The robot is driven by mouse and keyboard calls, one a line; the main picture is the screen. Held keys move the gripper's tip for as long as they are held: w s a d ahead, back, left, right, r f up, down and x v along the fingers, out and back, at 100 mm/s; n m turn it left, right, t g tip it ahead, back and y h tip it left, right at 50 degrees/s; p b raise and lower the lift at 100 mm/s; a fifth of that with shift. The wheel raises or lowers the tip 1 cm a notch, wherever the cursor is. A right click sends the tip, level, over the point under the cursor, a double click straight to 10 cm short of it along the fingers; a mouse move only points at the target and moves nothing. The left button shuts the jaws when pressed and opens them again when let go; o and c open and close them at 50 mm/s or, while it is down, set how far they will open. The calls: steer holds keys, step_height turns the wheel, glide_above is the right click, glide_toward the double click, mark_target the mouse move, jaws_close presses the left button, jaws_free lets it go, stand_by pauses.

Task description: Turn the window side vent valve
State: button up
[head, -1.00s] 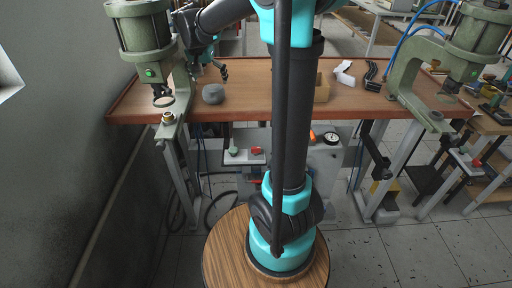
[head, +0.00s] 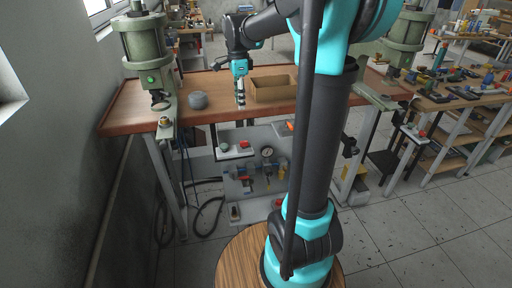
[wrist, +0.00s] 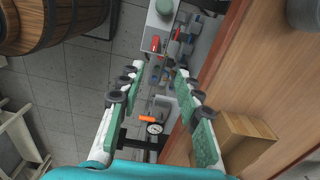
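The pneumatic panel (head: 240,184) with its small valves and fittings is below the table front, between the two presses. A round gauge (head: 267,152) and an orange handle (head: 290,125) show at its upper right. Small red parts (head: 278,203) sit lower down. I cannot tell which valve is the window side vent valve. My gripper (head: 240,102) points down at the table's front edge, above the panel. In the wrist view my gripper (wrist: 155,82) is open and empty. Between and beyond its fingers are the gauge (wrist: 155,128), the orange handle (wrist: 146,118) and blue and red fittings (wrist: 176,47).
A button box (head: 234,149) with green and red buttons hangs under the table. The window side press (head: 150,55) stands left, the other press (head: 402,40) right. A grey lump (head: 198,100) and an open box (head: 272,92) lie on the table (head: 120,115). Hoses (head: 200,215) trail at lower left.

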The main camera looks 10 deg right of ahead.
glide_toward(244, 145)
steer(key=shift+m, duration=0.3)
steer(key=f, duration=0.5)
steer(key=w+f, duration=0.1)
steer(key=f, duration=0.1)
steer(key=shift+d+f, duration=0.15)
steer(key=shift+f, duration=0.1)
steer(key=shift+c, duration=0.2)
jaws_close()
